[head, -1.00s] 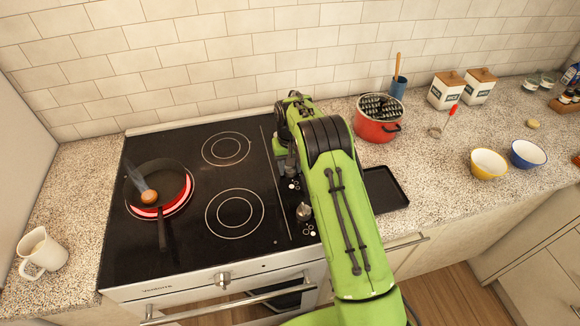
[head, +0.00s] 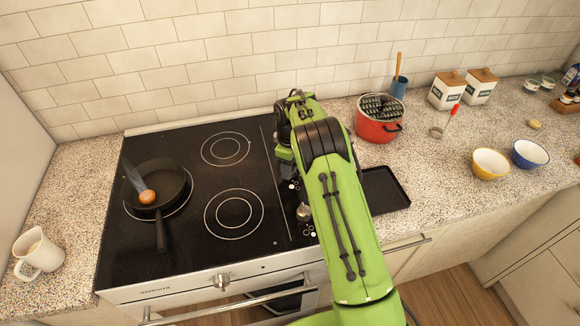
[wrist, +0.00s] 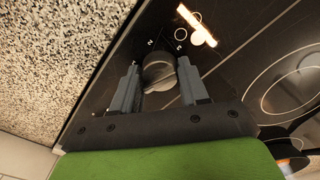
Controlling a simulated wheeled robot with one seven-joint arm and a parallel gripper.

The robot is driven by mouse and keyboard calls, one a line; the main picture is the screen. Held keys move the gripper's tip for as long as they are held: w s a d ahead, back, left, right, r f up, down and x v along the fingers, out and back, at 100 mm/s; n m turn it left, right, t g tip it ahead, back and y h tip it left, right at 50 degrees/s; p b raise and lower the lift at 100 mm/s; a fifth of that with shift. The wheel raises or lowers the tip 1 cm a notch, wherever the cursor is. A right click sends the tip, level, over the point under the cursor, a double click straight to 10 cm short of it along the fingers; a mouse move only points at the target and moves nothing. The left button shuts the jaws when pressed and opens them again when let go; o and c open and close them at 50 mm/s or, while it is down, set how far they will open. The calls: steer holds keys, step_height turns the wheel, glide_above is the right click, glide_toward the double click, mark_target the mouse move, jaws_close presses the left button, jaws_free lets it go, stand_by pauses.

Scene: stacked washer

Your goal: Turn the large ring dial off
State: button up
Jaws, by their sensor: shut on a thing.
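My gripper (wrist: 158,68) is shut on a round dark dial (wrist: 159,76) on the black cooktop, with one finger on each side of it. The numbers 2 and 3 are printed beside this dial in the wrist view. In the head view my arm hides the held dial. The large ring under the pan shows no red glow. The pan (head: 160,180) sits over that ring on the left of the cooktop (head: 180,250), with an egg (head: 147,197) in it and faint smoke above.
Another knob (head: 304,211) stands on the cooktop beside my arm. A red pot (head: 372,131) and a black tray (head: 388,190) are on the counter to the right. An orange-white light (wrist: 198,25) shows near the held dial.

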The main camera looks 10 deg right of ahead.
steer(key=shift+w+n, duration=0.1)
steer(key=shift+n, duration=1.5)
steer(key=shift+r, duration=0.1)
steer(key=o, duration=1.1)
steer(key=shift+c, duration=0.2)
step_height(320, 180, up, 16)
steer(key=p, duration=0.3)
steer(key=shift+f, duration=0.2)
